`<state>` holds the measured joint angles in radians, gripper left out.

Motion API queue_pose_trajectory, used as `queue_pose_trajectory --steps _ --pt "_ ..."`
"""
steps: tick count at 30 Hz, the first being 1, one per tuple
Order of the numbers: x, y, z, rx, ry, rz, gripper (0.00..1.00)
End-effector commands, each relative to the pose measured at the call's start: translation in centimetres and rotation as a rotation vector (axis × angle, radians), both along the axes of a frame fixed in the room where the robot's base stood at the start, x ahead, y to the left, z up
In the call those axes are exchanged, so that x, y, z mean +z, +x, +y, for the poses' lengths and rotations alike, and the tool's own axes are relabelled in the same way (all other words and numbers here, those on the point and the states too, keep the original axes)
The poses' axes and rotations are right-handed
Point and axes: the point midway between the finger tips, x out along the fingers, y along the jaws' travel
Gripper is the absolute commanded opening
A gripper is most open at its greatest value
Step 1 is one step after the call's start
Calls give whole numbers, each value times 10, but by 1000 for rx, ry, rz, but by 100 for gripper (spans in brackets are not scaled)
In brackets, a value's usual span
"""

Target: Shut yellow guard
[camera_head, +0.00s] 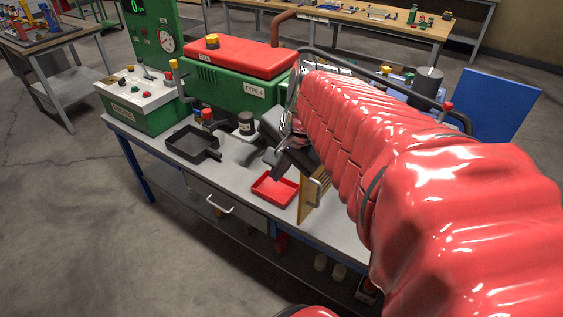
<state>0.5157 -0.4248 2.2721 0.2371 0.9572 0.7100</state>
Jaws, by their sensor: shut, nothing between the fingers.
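The yellow guard (308,204) is an upright yellow-brown panel standing out toward the front edge of the workbench. A pale metal handle shows on its right face. Its upper and right parts are hidden by my red-sleeved arm, so I cannot see its hinge. My gripper (276,170) is dark grey, shut and empty. It is above the bench, just left of the guard's upper part in the picture. I cannot tell whether it touches the guard.
A red tray (274,189) lies below my gripper. A black square pan (192,142), a dark jar (246,124) and a green machine with a red lid (240,55) are farther left and back. A green control box (143,97) stands at the left end of the bench (180,168).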

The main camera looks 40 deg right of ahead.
Motion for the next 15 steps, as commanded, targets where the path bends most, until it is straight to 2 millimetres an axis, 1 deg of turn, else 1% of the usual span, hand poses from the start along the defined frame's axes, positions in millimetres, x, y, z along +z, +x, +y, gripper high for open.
queue_pose_trajectory --steps 1,5,6,12,15 --pt "-1 2 -16 -94 39 4 0" --pt "-2 5 -52 -342 152 3 0" --pt "-2 5 -64 -417 186 2 0" --pt "-15 -24 -100 -805 369 40 0" --pt "-22 -42 -113 -996 460 65 0"
